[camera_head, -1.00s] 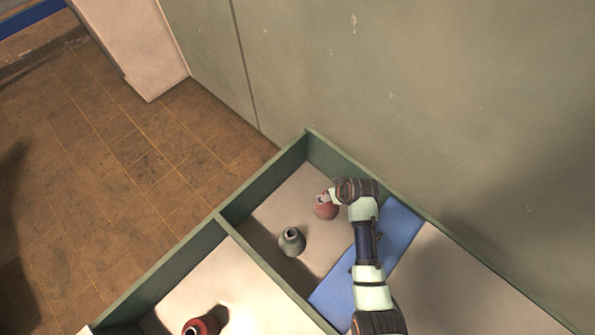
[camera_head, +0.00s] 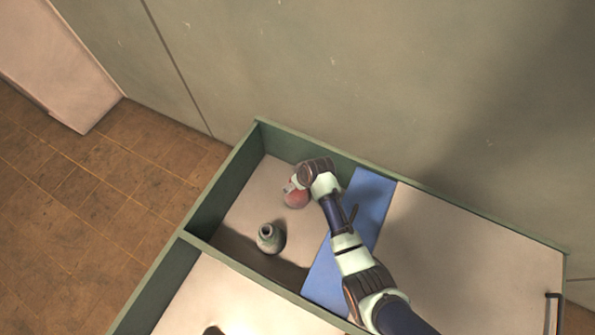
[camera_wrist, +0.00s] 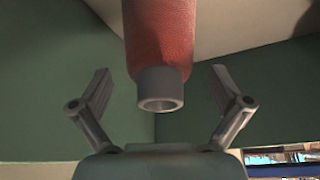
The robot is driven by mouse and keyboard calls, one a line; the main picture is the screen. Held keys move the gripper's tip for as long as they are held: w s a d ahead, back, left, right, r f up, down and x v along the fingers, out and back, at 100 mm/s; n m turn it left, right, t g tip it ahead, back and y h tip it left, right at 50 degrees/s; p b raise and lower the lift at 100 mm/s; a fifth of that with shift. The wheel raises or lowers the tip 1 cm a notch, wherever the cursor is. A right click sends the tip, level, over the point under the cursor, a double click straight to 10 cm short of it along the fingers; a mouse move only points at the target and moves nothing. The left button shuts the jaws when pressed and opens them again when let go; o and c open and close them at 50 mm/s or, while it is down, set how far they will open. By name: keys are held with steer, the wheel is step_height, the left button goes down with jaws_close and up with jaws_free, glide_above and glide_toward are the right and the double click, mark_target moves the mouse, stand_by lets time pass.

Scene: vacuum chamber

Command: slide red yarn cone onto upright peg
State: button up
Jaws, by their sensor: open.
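The red yarn cone (camera_head: 297,199) stands in the far compartment of the green-walled tray, near its back wall. In the wrist view the red cone (camera_wrist: 160,40) shows with its grey hollow tube end (camera_wrist: 161,90) pointing toward my gripper (camera_wrist: 160,88). The two fingers are spread apart on either side of the tube end, with gaps on both sides. In the head view my gripper (camera_head: 291,186) is at the cone's top. A grey-green cone (camera_head: 270,238) with a hole in its top stands nearer in the same compartment. I cannot make out an upright peg.
A blue strip (camera_head: 325,272) lies to the right of the cones. Green tray walls (camera_head: 228,178) border the compartment, and a tall grey-green wall (camera_head: 380,80) rises behind. The pale surface at right (camera_head: 465,250) is clear.

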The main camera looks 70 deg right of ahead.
jaws_close()
stand_by(0.4)
steer(key=shift+r, duration=0.2)
